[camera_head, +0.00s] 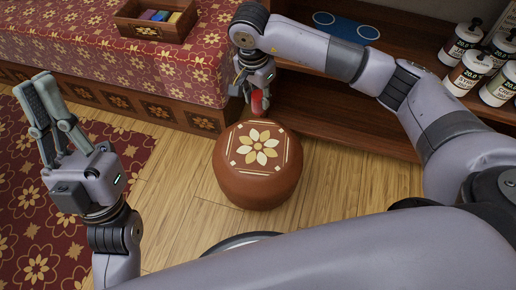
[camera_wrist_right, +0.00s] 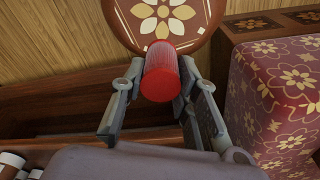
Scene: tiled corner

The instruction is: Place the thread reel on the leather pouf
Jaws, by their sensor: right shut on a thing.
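The thread reel (camera_head: 259,102) is red and is held in my right gripper (camera_head: 256,98) above the far edge of the leather pouf (camera_head: 234,180). In the right wrist view the red reel (camera_wrist_right: 161,74) sits between the two fingers of my right gripper (camera_wrist_right: 160,88). The brown round pouf (camera_wrist_right: 189,38) shows beyond it, with a cream flower pattern on top. The reel appears apart from the pouf, though the exact gap is hard to tell. My left gripper (camera_head: 50,120) is raised at the left over the rug, with its fingers apart and empty.
A patterned red bench (camera_head: 130,70) stands at the back left with a wooden box (camera_head: 146,30) of coloured items on it. A wooden shelf (camera_head: 330,118) with several white jars (camera_head: 466,72) is at the right. Bare wood floor (camera_head: 180,190) surrounds the pouf.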

